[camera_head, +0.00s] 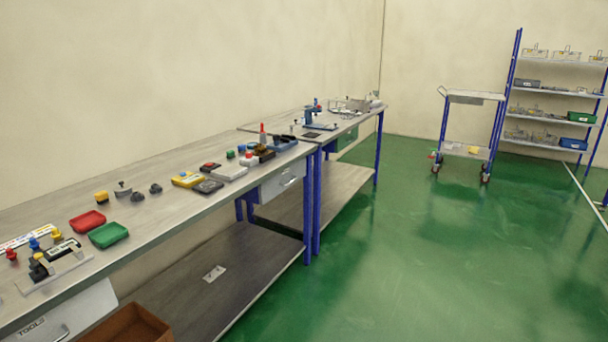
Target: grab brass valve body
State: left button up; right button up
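I cannot pick out a brass valve body with certainty; the small parts in view are too small to tell. Small parts stand on the near workbench (160,215), among them a yellow and black part (102,197), a grey part with a flat top (122,189) and dark knobs (138,196). Neither of my grippers is in view.
A red tray (88,221) and a green tray (108,235) lie on the near bench. A second bench (345,121) adjoins it. A wheeled cart (475,97) and a blue-framed shelf (555,92) with bins stand at the back right. The green floor (430,260) is open.

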aim_at(260, 147)
jog(key=i+u, duration=0.15)
jog(key=i, duration=0.45)
jog(key=i+l+u, duration=0.15)
jog(key=i, duration=0.4)
jog(key=i+l+u, duration=0.15)
jog(key=i, duration=0.4)
jog(key=l, duration=0.05)
